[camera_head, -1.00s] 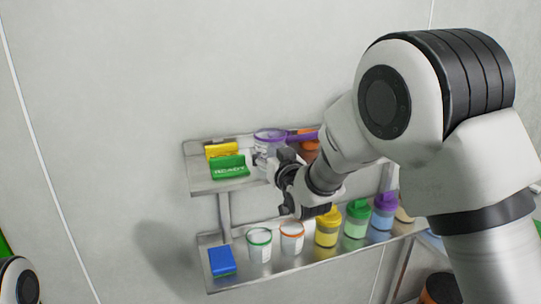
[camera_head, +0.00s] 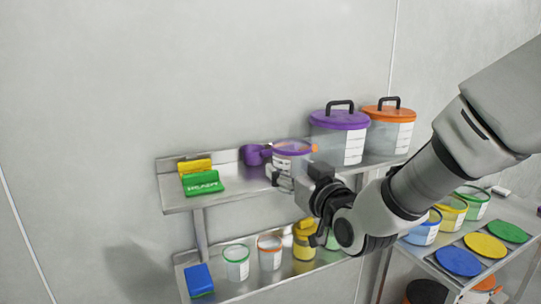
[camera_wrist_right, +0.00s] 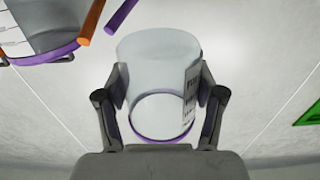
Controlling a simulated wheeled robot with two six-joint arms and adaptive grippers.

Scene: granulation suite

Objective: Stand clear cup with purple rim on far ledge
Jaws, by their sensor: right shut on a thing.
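My left gripper is out of view.
A purple scoop (camera_head: 252,155) is just left of the cup. Tubs with purple (camera_head: 340,120) and orange (camera_head: 388,113) lids stand right. The lower shelf (camera_head: 232,286) holds several cups and a blue block (camera_head: 199,280).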

